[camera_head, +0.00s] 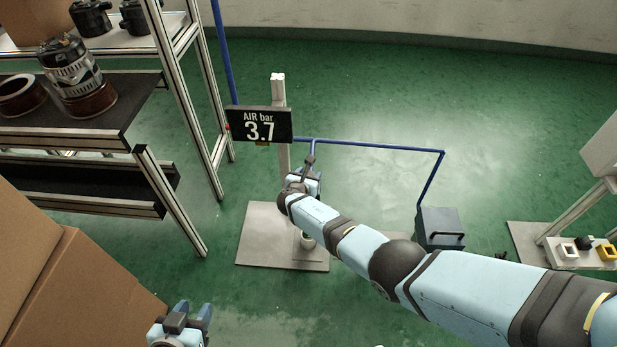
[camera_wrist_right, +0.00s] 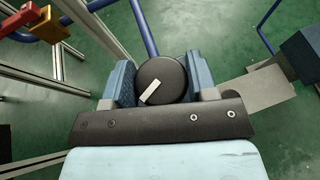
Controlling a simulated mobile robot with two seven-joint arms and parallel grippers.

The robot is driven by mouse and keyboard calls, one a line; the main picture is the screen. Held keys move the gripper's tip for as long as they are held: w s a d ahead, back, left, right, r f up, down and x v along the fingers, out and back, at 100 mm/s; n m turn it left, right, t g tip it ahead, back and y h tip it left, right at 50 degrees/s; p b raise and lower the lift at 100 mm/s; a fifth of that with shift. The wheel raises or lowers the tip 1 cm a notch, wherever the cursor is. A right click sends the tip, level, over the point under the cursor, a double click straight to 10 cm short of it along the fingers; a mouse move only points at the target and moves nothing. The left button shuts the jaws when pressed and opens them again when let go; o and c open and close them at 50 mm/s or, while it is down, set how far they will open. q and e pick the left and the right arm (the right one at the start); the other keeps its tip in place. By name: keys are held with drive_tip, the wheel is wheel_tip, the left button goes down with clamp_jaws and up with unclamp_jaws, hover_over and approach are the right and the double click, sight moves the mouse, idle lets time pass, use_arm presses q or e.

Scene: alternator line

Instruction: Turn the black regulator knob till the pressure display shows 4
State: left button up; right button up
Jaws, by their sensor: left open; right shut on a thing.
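The pressure display (camera_head: 260,125) is a black panel on a post and reads "AIR bar 3.7". The black regulator knob (camera_wrist_right: 160,80) shows in the right wrist view as a round black cap with a white mark pointing to the lower left. My right gripper (camera_wrist_right: 160,82) is shut on the knob, with one blue finger on each side of it. In the head view my right gripper (camera_head: 303,180) is at the post below the display, and its wrist hides the knob. My left gripper (camera_head: 183,318) is open and empty at the bottom, beside the cardboard boxes.
A blue pipe (camera_head: 370,146) runs from the post to a dark grey box (camera_head: 440,228) on the floor. A shelf rack (camera_head: 150,170) with alternator parts stands at the left. Cardboard boxes (camera_head: 85,285) fill the lower left. Green floor is open behind the post.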

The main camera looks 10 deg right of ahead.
use_arm(q)
drive_tip(key=shift+f, duration=0.1)
use_arm(e)
drive_tip(key=o, duration=0.9)
drive_tip(key=shift+c, duration=0.2)
use_arm(q)
drive_tip(key=shift+s, duration=0.1)
